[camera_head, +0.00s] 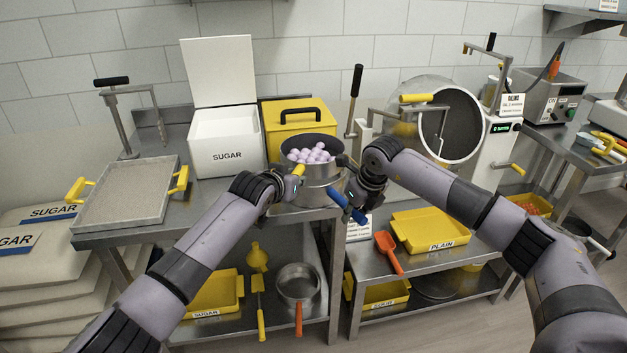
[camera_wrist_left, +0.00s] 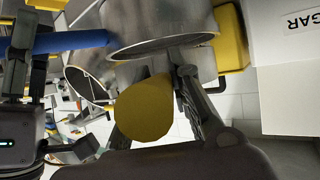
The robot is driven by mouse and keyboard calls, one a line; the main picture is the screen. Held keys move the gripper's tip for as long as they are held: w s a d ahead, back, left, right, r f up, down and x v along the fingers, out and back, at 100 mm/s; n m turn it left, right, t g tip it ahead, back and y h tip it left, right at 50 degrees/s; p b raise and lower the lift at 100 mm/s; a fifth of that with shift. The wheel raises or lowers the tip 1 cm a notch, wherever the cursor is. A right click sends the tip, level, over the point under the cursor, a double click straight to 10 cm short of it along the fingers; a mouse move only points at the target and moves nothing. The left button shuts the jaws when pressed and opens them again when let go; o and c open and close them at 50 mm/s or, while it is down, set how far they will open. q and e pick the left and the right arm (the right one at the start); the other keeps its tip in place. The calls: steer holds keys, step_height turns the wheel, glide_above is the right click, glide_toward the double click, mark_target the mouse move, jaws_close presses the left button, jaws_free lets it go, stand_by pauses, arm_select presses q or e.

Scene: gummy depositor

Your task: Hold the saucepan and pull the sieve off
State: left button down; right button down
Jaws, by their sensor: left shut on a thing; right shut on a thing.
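A steel saucepan (camera_head: 313,188) and a dark sieve (camera_head: 338,158) form a stack at the table's front edge, with pale purple balls (camera_head: 310,153) in the top. In the left wrist view, a steel vessel wall (camera_wrist_left: 160,18) fills the top. My left gripper (camera_head: 294,184) is shut on the yellow handle (camera_head: 298,171), which shows close up in the left wrist view (camera_wrist_left: 145,105). My right gripper (camera_head: 355,198) is shut on the blue handle (camera_head: 340,203), lower on the stack. I cannot clearly tell where sieve and saucepan meet.
A white sugar bin (camera_head: 228,140) and a yellow box (camera_head: 300,120) stand close behind the stack. A tray of sugar (camera_head: 128,195) lies at left. A drum machine (camera_head: 450,125) stands at right. Below are a yellow tray (camera_head: 430,230), a red scoop (camera_head: 388,250) and another pan (camera_head: 297,283).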

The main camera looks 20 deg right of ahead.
arm_select(q)
steer(key=shift+r, duration=0.15)
stand_by(0.4)
steer(key=shift+r, duration=2.95)
arm_select(e)
steer(key=c, duration=1.4)
jaws_free()
steer(key=v, duration=1.2)
arm_select(q)
steer(key=shift+f, duration=0.1)
arm_select(e)
steer(key=shift+f, duration=0.1)
